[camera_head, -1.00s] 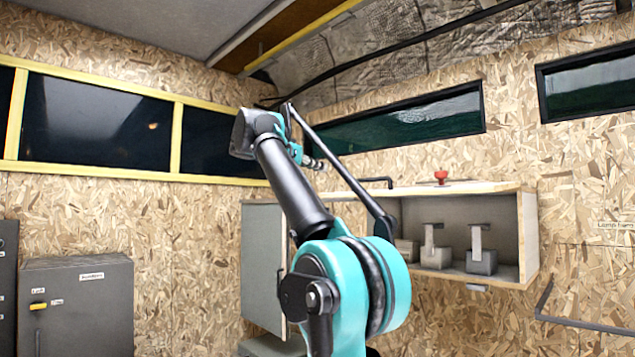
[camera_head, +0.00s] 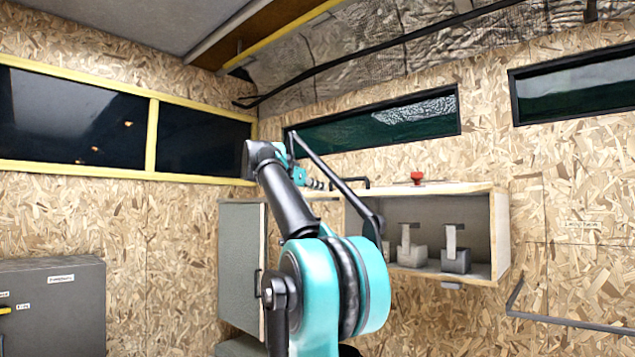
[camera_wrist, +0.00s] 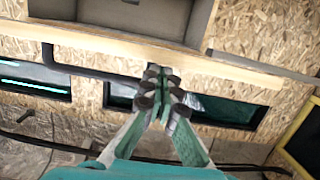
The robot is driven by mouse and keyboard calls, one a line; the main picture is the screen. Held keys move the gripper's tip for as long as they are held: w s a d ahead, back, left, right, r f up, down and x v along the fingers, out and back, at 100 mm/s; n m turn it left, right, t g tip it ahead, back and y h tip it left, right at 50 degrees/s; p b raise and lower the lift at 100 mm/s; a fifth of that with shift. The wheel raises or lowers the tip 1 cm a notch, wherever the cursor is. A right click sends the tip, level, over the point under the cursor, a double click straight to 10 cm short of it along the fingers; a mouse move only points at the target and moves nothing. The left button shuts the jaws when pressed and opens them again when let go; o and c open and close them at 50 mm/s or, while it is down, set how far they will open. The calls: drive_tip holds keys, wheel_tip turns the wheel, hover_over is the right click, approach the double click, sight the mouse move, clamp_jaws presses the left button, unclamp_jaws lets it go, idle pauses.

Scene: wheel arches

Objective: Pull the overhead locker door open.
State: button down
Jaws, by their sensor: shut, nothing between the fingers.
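The overhead locker (camera_head: 501,235) is a pale wooden box on the wall, right of my arm in the head view, and its inside shows through the open front. A grey door panel (camera_head: 240,265) with a dark handle (camera_head: 258,284) stands at its left, apparently swung outward; my arm hides the part between. My gripper (camera_head: 319,184) is small and partly hidden at the arm's far end, near the locker's top level. In the wrist view my gripper (camera_wrist: 161,84) has its fingers together and empty, in front of the locker's wooden edge (camera_wrist: 100,38). The handle is not recognisable there.
Two grey blocks with upright tags (camera_head: 456,258) stand in the locker. A red knob (camera_head: 417,178) is on its top. A dark bar (camera_head: 565,322) juts out lower right. A grey cabinet (camera_head: 55,310) stands lower left. Windows (camera_head: 380,122) line the wall above.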

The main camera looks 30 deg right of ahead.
idle(0.3)
wheel_tip(320, 180, down, 6)
drive_tip(key=shift+d, duration=0.25)
drive_tip(key=shift+r, duration=0.1)
idle(0.3)
